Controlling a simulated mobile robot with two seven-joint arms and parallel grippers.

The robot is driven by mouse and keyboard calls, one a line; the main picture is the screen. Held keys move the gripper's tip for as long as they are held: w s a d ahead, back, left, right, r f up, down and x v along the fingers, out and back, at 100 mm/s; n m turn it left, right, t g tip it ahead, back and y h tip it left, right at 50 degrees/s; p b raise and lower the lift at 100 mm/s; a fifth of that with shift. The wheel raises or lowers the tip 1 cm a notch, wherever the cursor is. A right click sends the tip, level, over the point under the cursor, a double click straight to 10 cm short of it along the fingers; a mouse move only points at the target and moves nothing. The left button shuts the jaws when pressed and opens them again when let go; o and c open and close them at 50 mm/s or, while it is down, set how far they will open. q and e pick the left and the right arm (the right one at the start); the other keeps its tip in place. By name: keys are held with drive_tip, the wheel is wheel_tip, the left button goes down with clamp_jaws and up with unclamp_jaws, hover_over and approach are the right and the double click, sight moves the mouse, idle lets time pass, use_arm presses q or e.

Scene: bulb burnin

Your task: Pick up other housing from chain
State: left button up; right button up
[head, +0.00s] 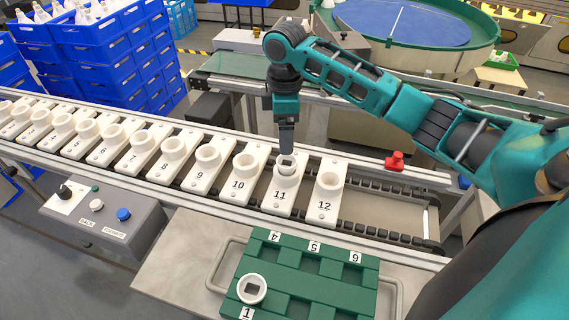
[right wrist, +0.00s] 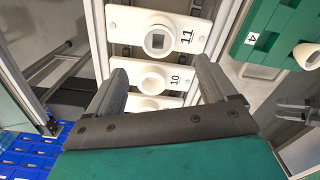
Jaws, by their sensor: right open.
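My right gripper (head: 287,152) points down over this housing. In the right wrist view its fingers (right wrist: 160,68) are apart with nothing between them. A second white housing (head: 251,289) stands on the green tray (head: 317,268) by label 1. My left gripper (right wrist: 290,107) shows small at the right of the right wrist view, its fingers seeming apart.
Holder 12 (head: 325,205) and holder 10 (head: 238,185) flank holder 11 closely. A control box with buttons (head: 105,222) stands in front of the chain. A red knob (head: 396,161) is right of holder 12. Blue crates (head: 110,60) are stacked behind.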

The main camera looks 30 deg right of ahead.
sight(287, 157)
drive_tip(key=f, duration=0.8)
drive_tip(key=shift+d+f, duration=0.25)
drive_tip(key=shift+f, duration=0.1)
drive_tip(key=shift+c, duration=0.5)
drive_tip(key=c, duration=1)
